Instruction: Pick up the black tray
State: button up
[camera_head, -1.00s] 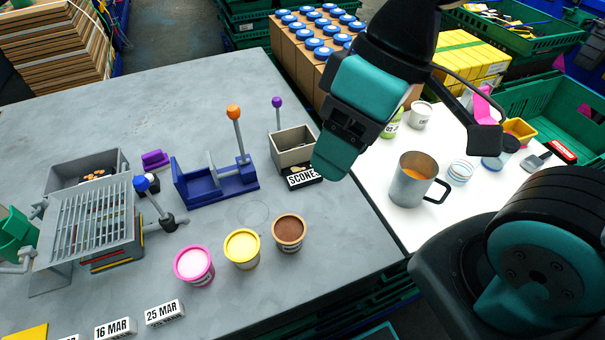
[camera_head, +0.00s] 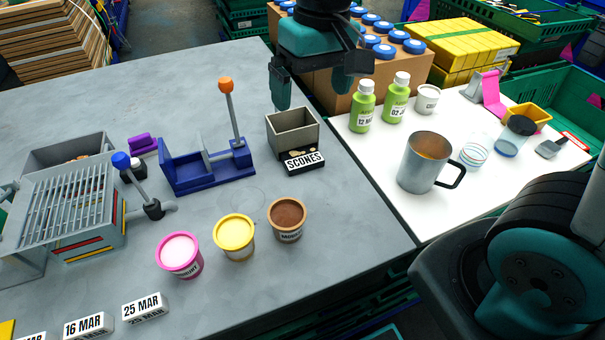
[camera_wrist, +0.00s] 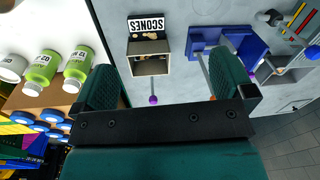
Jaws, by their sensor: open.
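The black tray (camera_head: 319,164) is a low dark piece at the front of a grey open box (camera_head: 293,132) on the grey table, with a white SCONES label on it. Small pale pieces lie on the tray. In the wrist view the black tray (camera_wrist: 150,47) shows at the top, beyond the fingers, beside the box. How far it runs under the box is hidden. My gripper (camera_head: 313,98) is open and empty, fingers down, above and behind the box. Its two fingers (camera_wrist: 165,80) are wide apart in the wrist view.
A blue fixture with an orange-knobbed lever (camera_head: 228,88) stands left of the box. Pink, yellow and brown tubs (camera_head: 287,220) stand in front. Green bottles (camera_head: 362,108) and a metal mug (camera_head: 425,163) are on the white table to the right. The back left table is clear.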

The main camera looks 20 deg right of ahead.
jog(key=m+h+b, duration=0.1)
jog(key=m, duration=0.1)
send_over(307, 165)
notch_tip(307, 165, down, 5)
notch_tip(307, 165, down, 10)
jog(key=shift+a+r+p, duration=0.1)
jog(key=shift+r+p, duration=0.15)
jog(key=shift+p, duration=0.1)
notch_tip(307, 165, down, 6)
jog(key=shift+f+p, duration=0.25)
jog(key=shift+p, duration=0.25)
jog(key=c, duration=0.7)
